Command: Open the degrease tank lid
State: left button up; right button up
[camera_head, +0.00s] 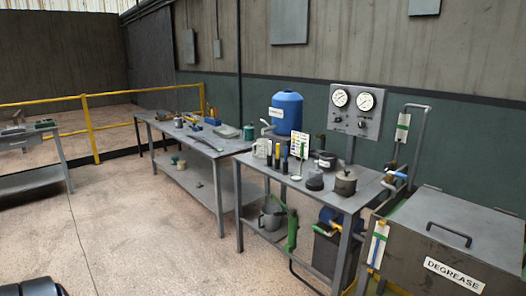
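The degrease tank (400,247) is a grey metal box at the right edge, with a white "DEGREASE" label (454,276) on its front. Its flat grey lid (470,215) lies level on top and looks closed. A black bar handle (449,234) stands up near the lid's front edge. The right side of the tank runs out of view. Neither of my grippers shows. Only a dark rounded part of my own body shows at the bottom left corner.
A grey bench (352,205) left of the tank holds a blue drum (287,112), pots and bottles. A gauge panel (356,110) stands behind it. Pipes with a blue-handled valve (397,174) rise beside the tank. The floor (140,235) in front is clear.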

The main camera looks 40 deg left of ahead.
aim_at(495, 239)
jog(key=u, duration=0.9)
jog(key=i, duration=0.8)
jog(key=u, duration=0.7)
jog(key=i, duration=1.05)
jog(key=z, duration=0.25)
